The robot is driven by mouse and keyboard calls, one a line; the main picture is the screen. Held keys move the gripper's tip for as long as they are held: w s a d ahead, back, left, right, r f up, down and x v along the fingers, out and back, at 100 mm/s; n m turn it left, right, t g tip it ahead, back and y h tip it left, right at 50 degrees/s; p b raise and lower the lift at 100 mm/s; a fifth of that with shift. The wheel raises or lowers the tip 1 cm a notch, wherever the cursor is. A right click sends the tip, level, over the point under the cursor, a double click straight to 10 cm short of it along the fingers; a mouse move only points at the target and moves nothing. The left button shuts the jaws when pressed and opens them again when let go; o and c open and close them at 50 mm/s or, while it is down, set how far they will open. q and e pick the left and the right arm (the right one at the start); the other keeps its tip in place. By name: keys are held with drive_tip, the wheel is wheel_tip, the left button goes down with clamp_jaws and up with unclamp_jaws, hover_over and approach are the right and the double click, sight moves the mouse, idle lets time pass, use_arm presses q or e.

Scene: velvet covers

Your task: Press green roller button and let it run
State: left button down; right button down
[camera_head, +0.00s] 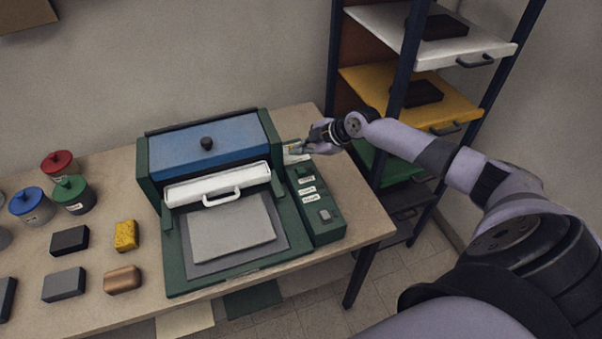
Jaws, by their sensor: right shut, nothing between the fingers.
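A green press machine (153,197) with a blue top cover (205,152) stands on the table. A white bar with a handle (217,186) crosses its front, above a grey plate (233,230). A green control panel (318,230) runs along its right side, with small white labels and a grey square button (325,215) near the front. I cannot clearly make out a green roller button. My right gripper (294,148) is shut and empty at the panel's back end; it hides part of that end, and I cannot tell whether it touches. My left gripper is not in view.
A shelf rack with white (490,50), yellow (455,101) and green trays stands at the right, close behind my right arm.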

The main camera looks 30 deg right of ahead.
drive_tip(key=b, duration=0.3)
hover_over(300, 172)
wheel_tip(300, 172, down, 5)
drive_tip(key=shift+r, duration=0.2)
drive_tip(key=shift+f, duration=0.45)
drive_tip(key=shift+b, duration=0.3)
drive_tip(key=shift+f+b, duration=0.4)
drive_tip(key=shift+b, duration=0.1)
